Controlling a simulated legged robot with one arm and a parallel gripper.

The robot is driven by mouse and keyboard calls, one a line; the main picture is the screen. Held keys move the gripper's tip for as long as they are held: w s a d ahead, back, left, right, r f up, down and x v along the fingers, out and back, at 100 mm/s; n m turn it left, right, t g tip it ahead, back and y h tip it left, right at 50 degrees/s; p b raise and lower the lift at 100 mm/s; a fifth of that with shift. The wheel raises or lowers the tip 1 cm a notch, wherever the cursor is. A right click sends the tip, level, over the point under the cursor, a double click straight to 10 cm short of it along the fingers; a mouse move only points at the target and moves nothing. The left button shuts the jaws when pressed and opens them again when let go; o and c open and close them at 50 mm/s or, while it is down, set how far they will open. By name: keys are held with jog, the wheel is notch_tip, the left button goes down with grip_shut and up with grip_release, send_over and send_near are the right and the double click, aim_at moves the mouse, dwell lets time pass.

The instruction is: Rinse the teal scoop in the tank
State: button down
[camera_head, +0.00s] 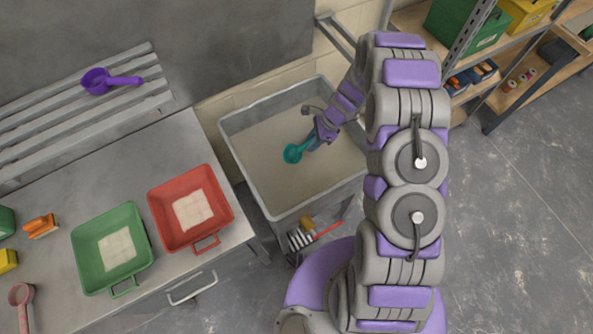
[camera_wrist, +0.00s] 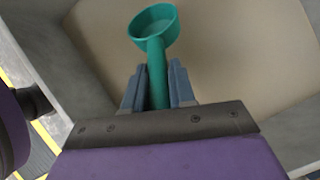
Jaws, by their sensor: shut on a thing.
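The teal scoop (camera_head: 294,152) is over or in the grey tank (camera_head: 231,146) in the head view. My gripper (camera_head: 314,143) is shut on its handle. In the wrist view the scoop (camera_wrist: 155,30) points away from my gripper (camera_wrist: 158,85), its round cup open and apparently empty. The blue-grey fingers hold the handle from both sides. The tank's inside is a plain beige surface (camera_wrist: 230,50). I cannot tell whether the cup touches it.
A steel bench (camera_head: 180,140) on the left holds a red tub (camera_head: 220,185) and a green tub (camera_head: 90,232), each with a pale block. A purple scoop (camera_head: 110,81) lies on a slatted rack (camera_head: 60,118). Shelves (camera_head: 480,50) stand at the right. Open floor (camera_head: 520,200) lies below them.

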notch_tip(320, 180, up, 12)
jog(key=p, duration=0.6)
dwell(0.7)
jog(key=shift+r, duration=0.1)
dwell(1.9)
notch_tip(320, 180, up, 4)
jog(key=p, duration=0.2)
jog(key=shift+p, duration=0.35)
dwell(0.7)
jog(key=w+d+n+g+h+b, duration=0.2)
jog(key=d+n+h+b, duration=0.4)
jog(key=d+n+b, duration=0.6)
jog(key=n+g+b, duration=0.1)
jog(key=n+b, duration=0.3)
jog(key=shift+d+r+n, duration=0.15)
jog(key=shift+d+n, duration=0.2)
jog(key=shift+n, duration=0.05)
